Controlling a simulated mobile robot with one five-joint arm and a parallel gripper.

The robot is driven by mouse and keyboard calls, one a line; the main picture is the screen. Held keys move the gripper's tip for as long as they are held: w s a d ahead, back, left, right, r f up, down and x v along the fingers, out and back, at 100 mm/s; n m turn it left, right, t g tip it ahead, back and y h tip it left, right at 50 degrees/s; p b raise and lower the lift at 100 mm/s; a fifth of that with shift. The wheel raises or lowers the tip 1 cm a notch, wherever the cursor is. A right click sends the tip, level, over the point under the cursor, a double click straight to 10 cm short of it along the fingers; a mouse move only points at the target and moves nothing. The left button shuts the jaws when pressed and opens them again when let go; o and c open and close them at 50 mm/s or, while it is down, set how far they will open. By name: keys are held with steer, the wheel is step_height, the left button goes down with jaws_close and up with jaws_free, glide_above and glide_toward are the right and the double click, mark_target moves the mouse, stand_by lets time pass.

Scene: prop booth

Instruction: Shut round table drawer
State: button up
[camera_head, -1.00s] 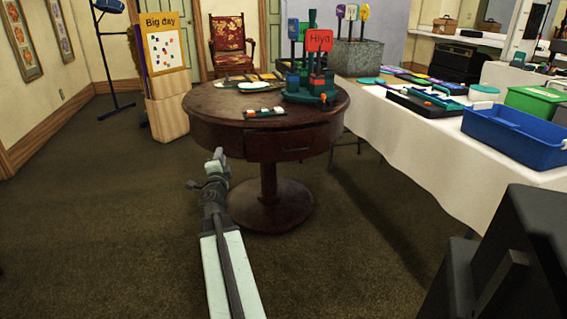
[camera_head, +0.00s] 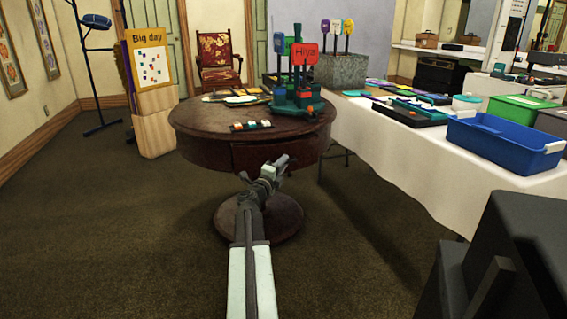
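The round table (camera_head: 200,152) is dark wood on a single pedestal and stands ahead, left of centre. Its drawer (camera_head: 306,151) is in the side facing me, with a visible left edge. The front seems to stand slightly proud of the table's side, but I cannot tell how far it is open. My gripper (camera_head: 268,170) is in front of the drawer and hides its middle and handle. I cannot tell whether it touches the drawer front, nor whether its jaws are open or shut.
A tiered stand with a red "Hiya" sign (camera_head: 305,54) and small coloured pieces sit on the table. A white-clothed table (camera_head: 400,160) with a blue bin (camera_head: 505,143) runs along the right. Carpet is clear at the left. A "Big day" board (camera_head: 152,62) stands behind left.

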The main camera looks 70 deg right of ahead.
steer(key=shift+d, duration=0.35)
jaws_close()
steer(key=shift+w+a, duration=0.1)
stand_by(1.1)
